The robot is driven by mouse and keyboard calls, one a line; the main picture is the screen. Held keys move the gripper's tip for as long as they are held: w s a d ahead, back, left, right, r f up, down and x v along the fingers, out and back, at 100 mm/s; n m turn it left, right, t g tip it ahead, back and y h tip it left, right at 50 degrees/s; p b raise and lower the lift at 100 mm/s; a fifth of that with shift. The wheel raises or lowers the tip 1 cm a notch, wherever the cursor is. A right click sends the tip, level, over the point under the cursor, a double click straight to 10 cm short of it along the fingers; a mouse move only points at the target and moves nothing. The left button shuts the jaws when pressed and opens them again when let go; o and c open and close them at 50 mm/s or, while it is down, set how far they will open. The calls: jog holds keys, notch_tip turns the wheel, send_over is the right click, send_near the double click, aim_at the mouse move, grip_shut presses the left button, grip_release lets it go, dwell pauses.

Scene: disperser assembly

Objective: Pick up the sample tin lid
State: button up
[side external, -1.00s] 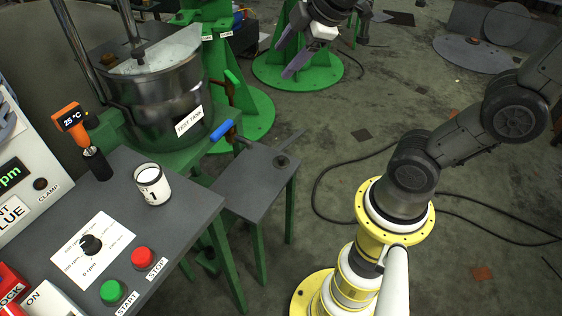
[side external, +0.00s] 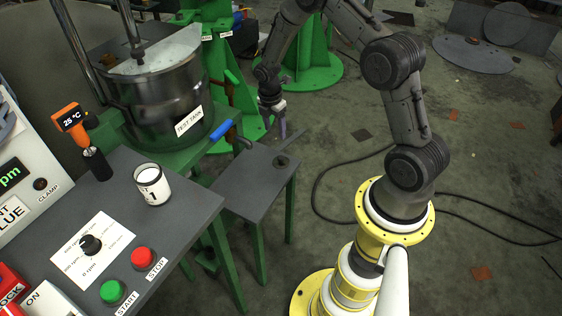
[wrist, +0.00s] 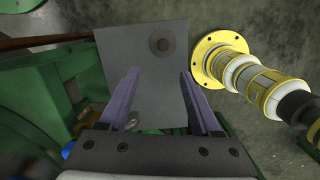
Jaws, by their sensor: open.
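A small dark round disc, which looks like the sample tin lid (side external: 282,161), lies flat on a small grey side table (side external: 245,190). It also shows near the far edge of the table in the wrist view (wrist: 162,45). My gripper (side external: 279,128) is above and behind this table in the side view. In the wrist view its two purple fingers (wrist: 161,75) are spread apart with nothing between them. The disc is beyond the fingertips, roughly centred between them.
The steel test tank (side external: 155,100) stands left of my gripper. A blue handle (side external: 221,130) sticks out near the side table. The control bench (side external: 190,215) carries a knob, buttons and a thermometer (side external: 72,120). Open floor lies right of the table.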

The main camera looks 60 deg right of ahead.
aim_at(281, 157)
jog(key=f, duration=0.4)
jog(key=d+f, duration=0.1)
jog(key=f, duration=0.4)
jog(key=s+d+f, duration=0.1)
jog(key=f, duration=0.4)
jog(key=shift+d+f, duration=0.1)
jog(key=shift+d, duration=0.05)
jog(key=shift+c, duration=0.3)
jog(key=shift+w, duration=0.1)
grip_shut()
